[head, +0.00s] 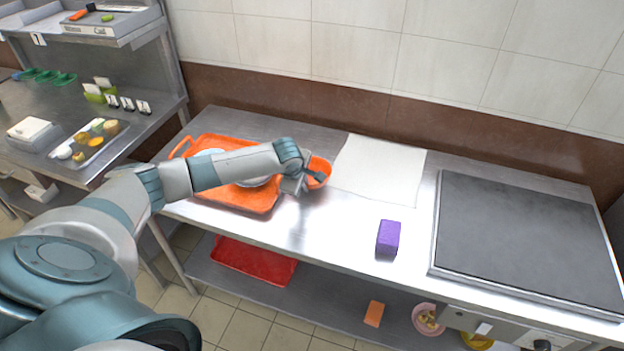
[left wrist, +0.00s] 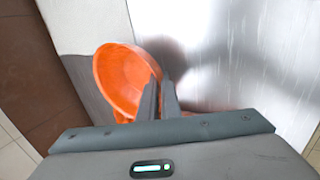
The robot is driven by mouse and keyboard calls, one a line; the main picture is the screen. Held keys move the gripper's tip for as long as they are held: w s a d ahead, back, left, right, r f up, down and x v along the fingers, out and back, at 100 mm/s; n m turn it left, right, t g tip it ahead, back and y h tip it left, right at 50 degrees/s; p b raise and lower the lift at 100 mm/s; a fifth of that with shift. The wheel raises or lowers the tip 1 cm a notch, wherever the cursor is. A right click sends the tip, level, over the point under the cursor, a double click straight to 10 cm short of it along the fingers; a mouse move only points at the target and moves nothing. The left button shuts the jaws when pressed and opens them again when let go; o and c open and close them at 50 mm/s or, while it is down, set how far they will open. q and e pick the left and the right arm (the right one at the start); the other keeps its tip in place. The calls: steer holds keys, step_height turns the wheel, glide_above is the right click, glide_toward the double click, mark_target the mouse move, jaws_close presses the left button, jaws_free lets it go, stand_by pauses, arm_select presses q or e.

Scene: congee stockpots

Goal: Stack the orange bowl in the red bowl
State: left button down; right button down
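The orange bowl (head: 320,166) is at the table's back, left of the white cloth, partly covered by my gripper. In the left wrist view the orange bowl (left wrist: 120,78) shows its open inside. My left gripper (head: 316,178) is at its near right rim. In the left wrist view the gripper's fingers (left wrist: 159,88) are close together, with the bowl's wall between them. I cannot tell whether the bowl is lifted off the table. I cannot make out a red bowl; my left arm hides part of the orange tray. My right gripper is not in view.
The orange tray (head: 240,198) holds pale dishes. A white cloth (head: 378,168), a purple block (head: 388,238) and a dark griddle plate (head: 525,235) are on the table. A red tray (head: 253,262) and a pink bowl (head: 427,318) are below.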

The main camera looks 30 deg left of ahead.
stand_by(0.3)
arm_select(q)
steer(key=shift+r+b, duration=0.3)
steer(key=shift+r, duration=0.15)
steer(key=r, duration=0.1)
steer(key=d+r+b, duration=0.1)
steer(key=r, duration=0.1)
steer(key=shift+r, duration=0.15)
steer(key=d+r+b, duration=0.3)
steer(key=d+r, duration=0.3)
steer(key=d, duration=0.4)
steer(key=shift+w+d+r, duration=0.3)
steer(key=shift+d+r, duration=0.05)
steer(key=shift+r, duration=0.05)
steer(key=shift+s, duration=0.1)
steer(key=s+d+r+m+g+h, duration=0.2)
steer(key=s+d+m, duration=0.3)
steer(key=s+m, duration=0.5)
steer(key=s+d+r+m+g+h, duration=0.3)
steer(key=s+d+m, duration=0.3)
steer(key=s+m, duration=0.4)
steer(key=s+r+h, duration=0.1)
steer(key=s, duration=0.1)
steer(key=shift+s+d+h, duration=0.2)
steer(key=shift+s+h, duration=0.1)
steer(key=shift+w, duration=0.1)
